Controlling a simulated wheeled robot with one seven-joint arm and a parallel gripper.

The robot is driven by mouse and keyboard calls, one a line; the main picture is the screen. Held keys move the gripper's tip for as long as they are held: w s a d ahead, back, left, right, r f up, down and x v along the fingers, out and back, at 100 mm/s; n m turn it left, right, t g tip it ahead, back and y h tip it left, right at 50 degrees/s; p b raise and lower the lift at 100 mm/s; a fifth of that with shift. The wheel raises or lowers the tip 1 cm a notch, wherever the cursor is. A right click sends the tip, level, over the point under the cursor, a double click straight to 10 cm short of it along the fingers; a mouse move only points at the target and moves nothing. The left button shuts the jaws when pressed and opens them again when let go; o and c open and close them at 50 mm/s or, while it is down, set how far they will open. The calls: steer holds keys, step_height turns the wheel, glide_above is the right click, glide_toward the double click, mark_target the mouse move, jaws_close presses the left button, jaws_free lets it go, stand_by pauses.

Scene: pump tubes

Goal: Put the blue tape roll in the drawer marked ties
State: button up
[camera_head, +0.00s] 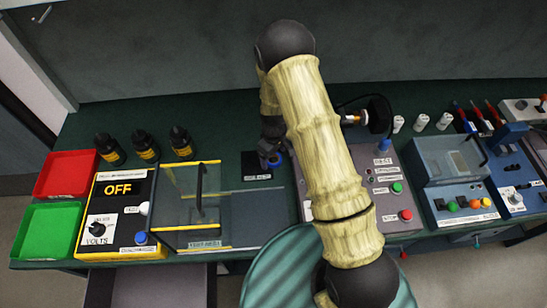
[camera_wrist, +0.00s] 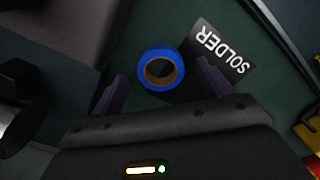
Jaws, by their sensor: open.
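The blue tape roll (camera_wrist: 146,79) lies flat on the dark green bench in the wrist view, partly on a black card lettered SOLDER (camera_wrist: 222,45). My gripper (camera_wrist: 162,70) is open and empty, with one finger to either side of the roll in the wrist view. Whether the fingers are level with the roll I cannot tell. In the head view my gripper (camera_head: 271,155) is close by the roll. No drawer label reading ties is legible.
Left of the roll stand a clear-lidded box (camera_head: 190,205), a yellow box reading OFF (camera_head: 118,189), red (camera_head: 67,174) and green (camera_head: 48,231) trays, and black bottles (camera_head: 145,147). A grey button panel (camera_head: 383,178) is on the right. A grey surface (camera_head: 150,285) shows below the bench front.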

mark_target(274, 158)
steer(key=shift+f, duration=0.45)
steer(key=shift+s, duration=0.1)
steer(key=shift+c, duration=0.5)
steer(key=c, duration=1)
steer(key=shift+c, duration=0.2)
step_height(274, 158, up, 10)
steer(key=b, duration=0.2)
